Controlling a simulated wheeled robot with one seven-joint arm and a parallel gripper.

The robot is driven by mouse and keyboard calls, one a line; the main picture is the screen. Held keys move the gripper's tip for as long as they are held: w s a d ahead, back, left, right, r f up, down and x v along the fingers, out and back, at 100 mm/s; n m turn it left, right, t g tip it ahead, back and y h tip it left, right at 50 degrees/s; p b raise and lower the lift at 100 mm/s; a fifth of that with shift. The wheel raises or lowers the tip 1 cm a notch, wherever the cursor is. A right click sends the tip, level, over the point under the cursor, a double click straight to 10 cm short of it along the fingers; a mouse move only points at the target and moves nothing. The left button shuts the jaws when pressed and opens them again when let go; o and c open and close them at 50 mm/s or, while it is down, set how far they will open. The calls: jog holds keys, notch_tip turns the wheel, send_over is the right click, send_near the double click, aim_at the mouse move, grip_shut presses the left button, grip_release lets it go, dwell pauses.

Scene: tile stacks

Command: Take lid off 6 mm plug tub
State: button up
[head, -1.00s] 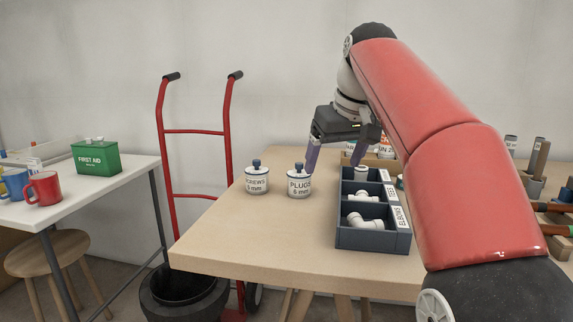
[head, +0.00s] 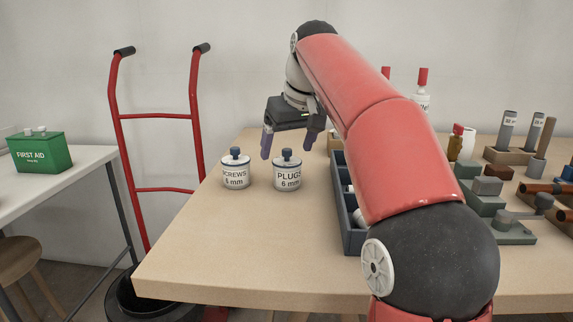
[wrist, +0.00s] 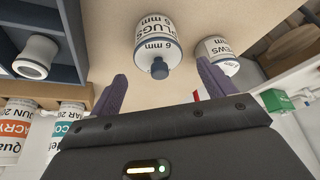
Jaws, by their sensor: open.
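The plug tub (head: 288,175) is a small white tub marked "PLUGS 6 mm" with a dark blue knob on its lid (head: 287,153). It stands upright on the wooden table, lid on. In the wrist view the plug tub (wrist: 153,32) lies ahead of the fingers, its knob (wrist: 159,71) pointing towards me between them. My gripper (head: 289,148) is open and empty, its purple fingers above and behind the tub in the head view. In the wrist view my gripper (wrist: 160,92) has one finger on each side of the knob, apart from it.
A matching "SCREWS 6 mm" tub (head: 236,173) stands close left of the plug tub; it also shows in the wrist view (wrist: 219,50). A dark divided box (head: 352,226) with white fittings is to the right, partly behind my arm. The table front (head: 230,255) is clear.

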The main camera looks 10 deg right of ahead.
jog(key=shift+x, duration=0.95)
jog(key=c, duration=1.1)
jog(key=shift+o, duration=0.2)
